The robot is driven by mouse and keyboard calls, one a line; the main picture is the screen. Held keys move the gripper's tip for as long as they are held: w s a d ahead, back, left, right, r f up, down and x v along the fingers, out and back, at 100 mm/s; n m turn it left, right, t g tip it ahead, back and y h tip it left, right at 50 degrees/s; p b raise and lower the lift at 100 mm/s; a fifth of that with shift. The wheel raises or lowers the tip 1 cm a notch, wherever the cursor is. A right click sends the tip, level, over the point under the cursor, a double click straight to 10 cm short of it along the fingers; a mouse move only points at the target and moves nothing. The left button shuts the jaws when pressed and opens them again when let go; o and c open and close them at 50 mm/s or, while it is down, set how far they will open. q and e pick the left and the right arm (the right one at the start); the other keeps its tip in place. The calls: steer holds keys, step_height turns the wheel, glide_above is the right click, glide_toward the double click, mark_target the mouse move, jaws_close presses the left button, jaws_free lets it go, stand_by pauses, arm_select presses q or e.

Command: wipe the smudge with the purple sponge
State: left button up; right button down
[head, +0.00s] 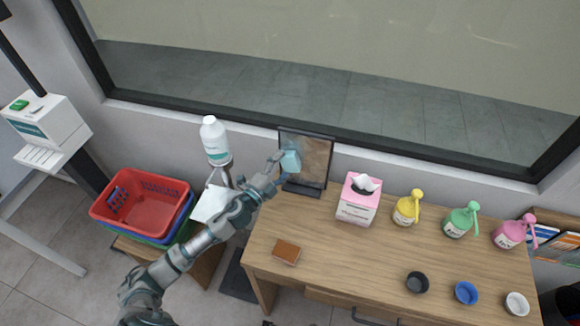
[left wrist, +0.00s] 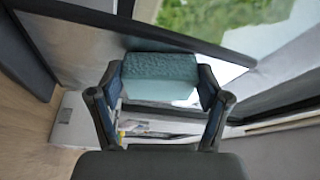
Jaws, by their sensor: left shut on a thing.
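My left gripper (head: 284,161) is shut on a light blue-teal sponge (head: 291,161), not a purple one. The sponge also shows between both fingers in the left wrist view (left wrist: 160,75). The gripper holds it up at the left part of a dark-framed upright panel (head: 316,160) on the desk's back left. I cannot tell whether the sponge touches the panel. In the left wrist view the panel's dark frame (left wrist: 90,20) runs behind the sponge. I make out no clear smudge. No purple sponge is in view. My right gripper is not in view.
On the wooden desk (head: 350,245) lie a brown block (head: 287,252), a pink tissue box (head: 358,198), yellow (head: 406,209), green (head: 460,221) and pink (head: 511,233) bottles, and small bowls (head: 466,292). A white bottle (head: 215,141) and red basket (head: 142,206) stand left. The desk's middle is clear.

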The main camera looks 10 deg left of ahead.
mark_target(308, 160)
arm_select(q)
steer(key=shift+s+a+r+p, duration=0.1)
steer(key=shift+r+p, duration=0.2)
steer(key=shift+p, duration=0.4)
steer(key=shift+s+d+p, duration=0.1)
steer(key=shift+d+p, duration=0.2)
steer(key=shift+d, duration=1)
steer(key=shift+d+p, duration=0.35)
steer(key=shift+d, duration=2.65)
steer(key=shift+d+p, duration=0.15)
steer(key=shift+p, duration=0.15)
steer(key=shift+c, duration=0.5)
steer(key=shift+w+a+r, duration=0.1)
steer(key=shift+a, duration=0.55)
steer(key=shift+w+a+r, duration=0.1)
steer(key=shift+a, duration=0.5)
steer(key=a, duration=0.4)
steer(key=shift+f+p, duration=0.2)
steer(key=shift+p, duration=0.2)
steer(key=shift+a, duration=1.85)
